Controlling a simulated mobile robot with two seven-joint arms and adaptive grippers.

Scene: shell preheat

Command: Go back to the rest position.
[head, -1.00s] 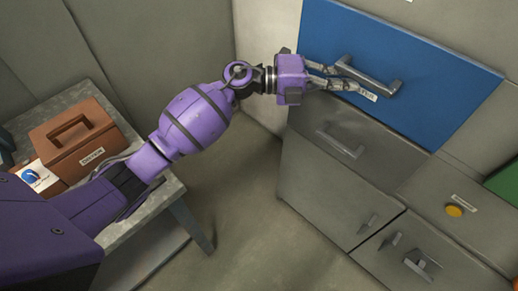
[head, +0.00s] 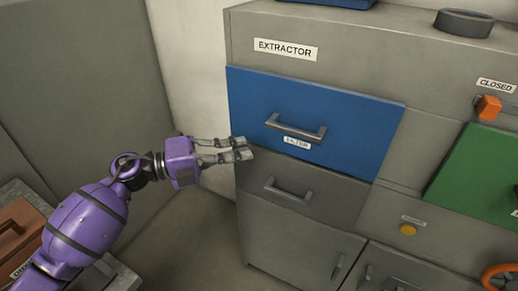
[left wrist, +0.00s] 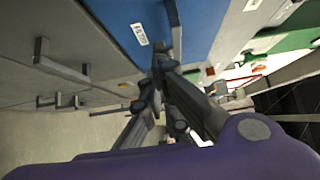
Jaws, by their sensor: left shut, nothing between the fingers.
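My left gripper (head: 243,149) is shut and empty. In the head view it points right, at the lower left corner of the blue drawer front (head: 310,118) labelled FILTER. Its fingertips overlap the drawer's edge in the picture; I cannot tell whether they touch it. The drawer's grey handle (head: 296,127) is to the right of the fingertips, clear of them. In the left wrist view the fingers (left wrist: 150,95) stand in front of the blue panel (left wrist: 115,20) and the grey cabinet. My right gripper is not in view.
The grey EXTRACTOR cabinet (head: 345,42) fills the right side, with a grey drawer (head: 330,203) below the blue one. A green panel (head: 478,175), an orange switch (head: 488,107) and a yellow button (head: 407,230) are farther right. A brown case (head: 20,235) stands at the lower left.

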